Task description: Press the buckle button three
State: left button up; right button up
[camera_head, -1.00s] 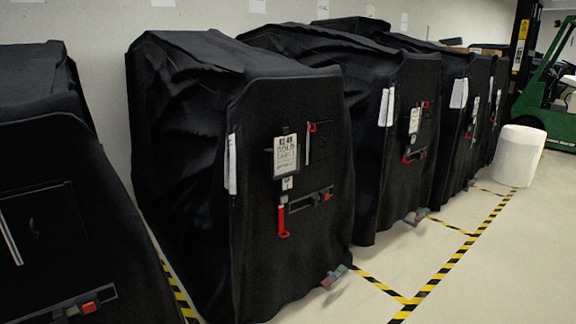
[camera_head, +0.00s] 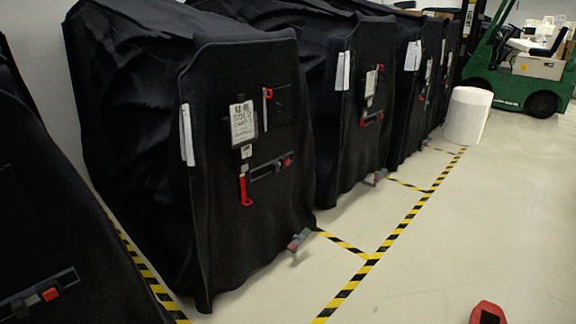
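Several black-covered carts stand in a row along the wall, with strap buckles on their front covers. The nearest left cart has a buckle with a red button (camera_head: 51,294) at the lower left. The large middle cart has a buckle with a red button (camera_head: 287,162) at the right end of its strap. The cart behind it has a smaller red buckle part (camera_head: 379,117). Farther carts also show small red parts, too small to tell apart. Which one is buckle three is not marked. Neither gripper can be recognised in view.
A red strap tab (camera_head: 245,191) hangs on the middle cart below a white label (camera_head: 243,122). Yellow-black tape (camera_head: 372,262) marks the floor. A white cylinder (camera_head: 467,115) and green forklift (camera_head: 513,82) stand behind. A partial red shape (camera_head: 487,314) is at the bottom edge.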

grip_shut()
dwell(1.4)
